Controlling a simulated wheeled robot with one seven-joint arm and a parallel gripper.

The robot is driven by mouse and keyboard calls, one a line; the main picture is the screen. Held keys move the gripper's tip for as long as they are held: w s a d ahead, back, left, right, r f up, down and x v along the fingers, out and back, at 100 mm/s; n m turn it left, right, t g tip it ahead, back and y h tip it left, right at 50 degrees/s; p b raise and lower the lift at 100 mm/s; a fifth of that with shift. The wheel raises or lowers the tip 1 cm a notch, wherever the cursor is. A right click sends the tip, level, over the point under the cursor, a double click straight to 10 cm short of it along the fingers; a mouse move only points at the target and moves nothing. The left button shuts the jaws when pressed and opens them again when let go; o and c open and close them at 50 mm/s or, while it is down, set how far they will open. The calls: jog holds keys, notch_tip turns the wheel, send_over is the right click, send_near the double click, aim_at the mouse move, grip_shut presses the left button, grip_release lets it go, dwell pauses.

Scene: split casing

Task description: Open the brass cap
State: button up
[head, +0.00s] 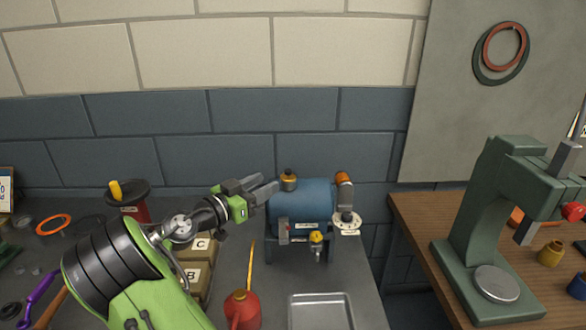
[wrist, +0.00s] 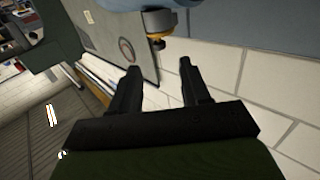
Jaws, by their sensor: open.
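The brass cap (head: 289,181) sits upright on top of the blue tank (head: 300,207), with a dark knob on it. My gripper (head: 269,186) is open and empty, just left of the cap in the head view and pointing toward it. In the wrist view the cap (wrist: 157,25) appears upside down near the top, beyond the fingertips and between their lines. The tank (wrist: 140,4) shows at that view's top edge. My gripper (wrist: 158,75) has its fingers well apart, with nothing between them. I see no contact with the cap.
An orange knob (head: 343,177) on a grey fitting stands at the tank's right. A yellow valve (head: 316,238) is on its front. A red oil can (head: 242,309) and a metal tray (head: 321,310) lie nearer. A green press (head: 485,225) stands on the right bench.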

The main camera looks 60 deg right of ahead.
aim_at(286, 172)
jog(key=p+x, duration=0.1)
jog(key=x, duration=1)
grip_shut()
